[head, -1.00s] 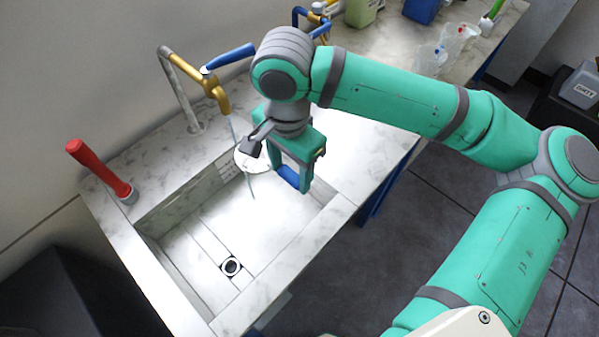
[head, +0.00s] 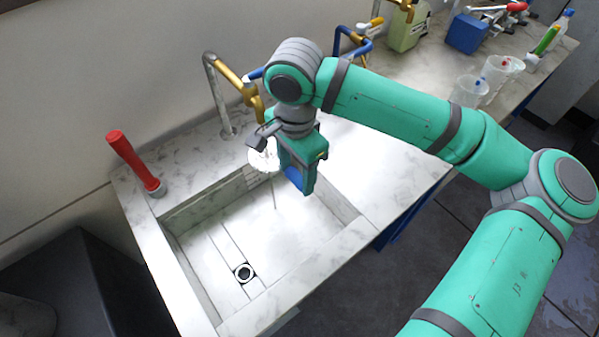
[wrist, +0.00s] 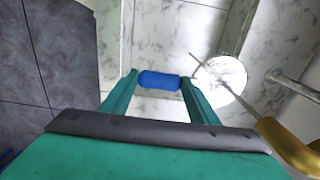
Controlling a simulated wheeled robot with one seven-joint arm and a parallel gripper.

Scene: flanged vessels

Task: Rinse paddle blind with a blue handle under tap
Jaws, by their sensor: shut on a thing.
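My gripper (head: 300,183) is shut on the blue handle (head: 292,176) of the paddle blind, above the sink. In the wrist view the handle (wrist: 160,80) lies across between both fingers. The blind's pale round disc (head: 264,158) sticks out to the left of my gripper in the head view and to the right in the wrist view (wrist: 228,78). The tap's brass spout (head: 258,106) is just above the disc. A thin streak that looks like running water shows at the disc and below it. The exact spot where it meets the disc is unclear.
The marble sink (head: 185,285) has a drain (head: 244,273) in its floor. A red-handled thing (head: 135,163) stands on the left rim. Plastic beakers (head: 468,91), a green canister (head: 408,28) and a blue box (head: 468,33) stand on the counter beyond my arm.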

